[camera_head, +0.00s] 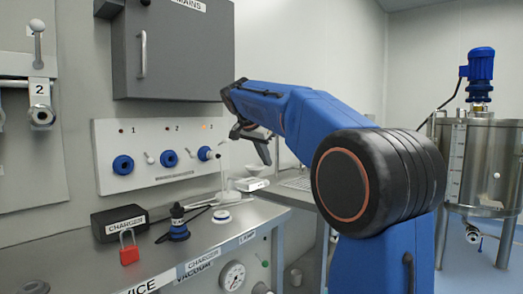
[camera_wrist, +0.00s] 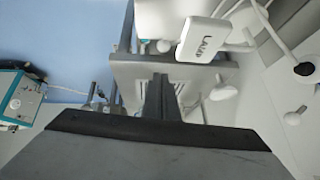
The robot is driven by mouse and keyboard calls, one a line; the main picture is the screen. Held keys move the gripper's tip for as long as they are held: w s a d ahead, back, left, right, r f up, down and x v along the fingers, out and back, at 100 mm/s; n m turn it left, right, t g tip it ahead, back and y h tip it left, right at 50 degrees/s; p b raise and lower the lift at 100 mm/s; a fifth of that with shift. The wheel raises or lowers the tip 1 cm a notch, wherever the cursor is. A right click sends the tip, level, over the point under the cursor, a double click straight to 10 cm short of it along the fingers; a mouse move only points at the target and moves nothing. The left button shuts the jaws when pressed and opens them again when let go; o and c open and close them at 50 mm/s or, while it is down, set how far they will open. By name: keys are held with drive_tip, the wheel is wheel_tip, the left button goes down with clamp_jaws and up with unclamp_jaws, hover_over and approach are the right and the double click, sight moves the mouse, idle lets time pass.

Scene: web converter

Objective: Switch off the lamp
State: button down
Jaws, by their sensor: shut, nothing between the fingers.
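A small white box with a label reading LAMP (camera_wrist: 203,38) shows at the top of the wrist view, with a white cord beside it. A small white labelled box (camera_head: 251,184) stands at the bench's right end in the head view; it seems to be the same one. A switch on it cannot be made out. My gripper (camera_wrist: 160,82) is shut and empty, its fingertips below and left of the box in the wrist view. In the head view my gripper (camera_head: 266,155) hangs above the box, apart from it.
A thin white stand (camera_head: 223,185) rises left of the box. A wall panel (camera_head: 150,172) with blue knobs is behind. A black charger box (camera_head: 119,223), red padlock (camera_head: 129,250) and blue-black device (camera_head: 178,228) sit on the bench. A steel tank (camera_head: 480,165) stands at right.

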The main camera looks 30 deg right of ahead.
sight(263, 184)
drive_tip(key=shift+w+a+f, duration=0.1)
drive_tip(key=shift+f, duration=1.05)
drive_tip(key=shift+w+a+f, duration=0.1)
drive_tip(key=shift+f, duration=1.05)
drive_tip(key=shift+s+d+f+t, duration=0.2)
drive_tip(key=shift+s+t, duration=0.15)
drive_tip(key=shift+t, duration=0.15)
drive_tip(key=f+t, duration=0.1)
drive_tip(key=s+f+m+t+y, duration=0.1)
drive_tip(key=t, duration=0.1)
drive_tip(key=s+f+m+t, duration=0.1)
drive_tip(key=shift+d+t+y, duration=0.3)
drive_tip(key=shift+d+t, duration=0.05)
drive_tip(key=shift+t, duration=0.05)
drive_tip(key=shift+r, duration=0.1)
drive_tip(key=shift+r, duration=0.7)
